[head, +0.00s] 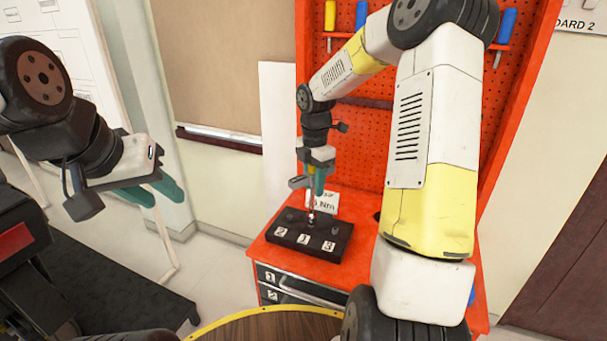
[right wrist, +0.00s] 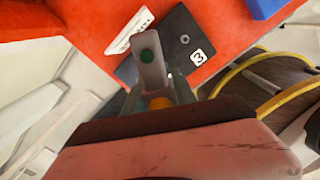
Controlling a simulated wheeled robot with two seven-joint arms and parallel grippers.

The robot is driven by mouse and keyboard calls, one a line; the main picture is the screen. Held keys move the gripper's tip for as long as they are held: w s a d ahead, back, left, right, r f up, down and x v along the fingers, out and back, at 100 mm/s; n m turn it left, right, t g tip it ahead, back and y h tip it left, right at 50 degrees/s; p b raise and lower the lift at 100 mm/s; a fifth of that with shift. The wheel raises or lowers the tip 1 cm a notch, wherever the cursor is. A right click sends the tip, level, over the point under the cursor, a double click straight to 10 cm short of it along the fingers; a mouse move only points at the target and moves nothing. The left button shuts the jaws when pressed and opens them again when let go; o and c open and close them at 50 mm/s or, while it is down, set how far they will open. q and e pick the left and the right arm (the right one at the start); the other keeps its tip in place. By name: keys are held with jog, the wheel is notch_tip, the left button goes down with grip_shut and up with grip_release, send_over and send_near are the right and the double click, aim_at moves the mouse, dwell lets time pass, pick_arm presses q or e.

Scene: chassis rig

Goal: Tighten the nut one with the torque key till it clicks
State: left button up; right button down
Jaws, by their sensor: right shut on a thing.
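My right gripper (head: 314,181) points straight down over the black block (head: 333,247) and is shut on the torque key (head: 311,205). The key stands upright, its lower end at the middle nut position, behind the label 1 (head: 303,239). Whether it is fully seated on nut one cannot be told; the nut is hidden.
The block sits on a red cabinet top (head: 285,257), with a white card reading Nm (head: 325,202) behind it. A red pegboard (head: 430,125) with hanging tools rises behind. A round wooden top with a yellow rim (head: 262,314) is in front. A dark low platform (head: 130,295) lies left.

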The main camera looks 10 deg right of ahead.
jog(key=shift+f, duration=0.7)
jog(key=m, duration=0.7)
jog(key=shift+s, duration=0.15)
jog(key=m, duration=0.3)
jog(key=shift+s+m, duration=0.1)
jog(key=shift+m, duration=0.3)
jog(key=m, duration=0.4)
jog(key=shift+a, duration=0.1)
jog(key=shift+n, duration=0.4)
jog(key=shift+r, duration=0.15)
